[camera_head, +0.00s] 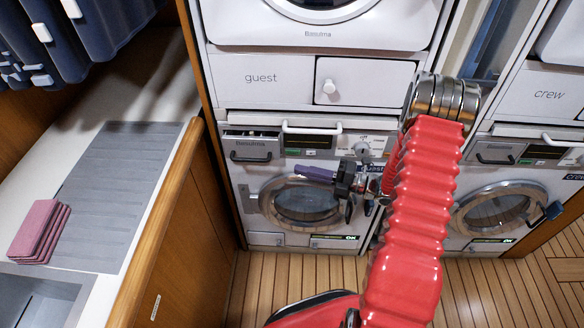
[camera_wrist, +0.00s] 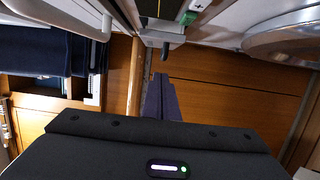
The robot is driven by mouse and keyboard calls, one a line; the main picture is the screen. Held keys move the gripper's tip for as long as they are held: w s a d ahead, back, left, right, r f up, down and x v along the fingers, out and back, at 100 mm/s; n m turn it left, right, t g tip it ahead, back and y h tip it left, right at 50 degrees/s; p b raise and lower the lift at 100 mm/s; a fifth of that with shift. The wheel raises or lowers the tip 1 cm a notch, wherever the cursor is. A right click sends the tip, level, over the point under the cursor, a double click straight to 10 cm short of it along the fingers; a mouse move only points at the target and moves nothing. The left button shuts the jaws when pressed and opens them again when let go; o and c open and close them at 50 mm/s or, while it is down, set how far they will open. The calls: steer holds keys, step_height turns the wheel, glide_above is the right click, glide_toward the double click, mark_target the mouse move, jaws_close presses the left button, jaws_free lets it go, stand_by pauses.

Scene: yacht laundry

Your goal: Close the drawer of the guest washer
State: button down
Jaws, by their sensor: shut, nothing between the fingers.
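The guest washer (camera_head: 305,205) is the lower machine in the left stack, under the "guest" panel. Its drawer (camera_head: 250,146), at the washer's upper left, has a dark handle and stands out a little from the front, its top edge showing. In the wrist view what looks like this drawer's edge and dark handle (camera_wrist: 165,48) show at top centre, beyond the fingertips. My gripper (camera_head: 298,170) is shut and empty, its purple fingers pointing left in front of the washer, below and right of the drawer. The fingers also show in the wrist view (camera_wrist: 160,82), apparently apart from the drawer.
A white pull-out handle (camera_head: 311,128) runs above the washer panel. The round door (camera_head: 303,203) is behind my gripper. A wooden-sided counter (camera_head: 165,215) with folded pink cloths (camera_head: 40,231) stands left. The crew washer (camera_head: 500,208) is right. Plank floor (camera_head: 270,275) lies below.

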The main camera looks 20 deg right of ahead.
steer(key=shift+v, duration=1.35)
steer(key=s+a+r+n+g+h, duration=0.5)
steer(key=s+a+r+n+g, duration=0.65)
steer(key=n, duration=1.05)
steer(key=s+r+n+t+h, duration=0.6)
steer(key=s+r+n+h, duration=0.3)
steer(key=n, duration=1.2)
steer(key=shift+s+d+r+h, duration=0.25)
steer(key=shift+s+r, duration=0.5)
steer(key=shift+r, duration=1.05)
steer(key=shift+a+t, duration=0.15)
steer(key=shift+t, duration=0.1)
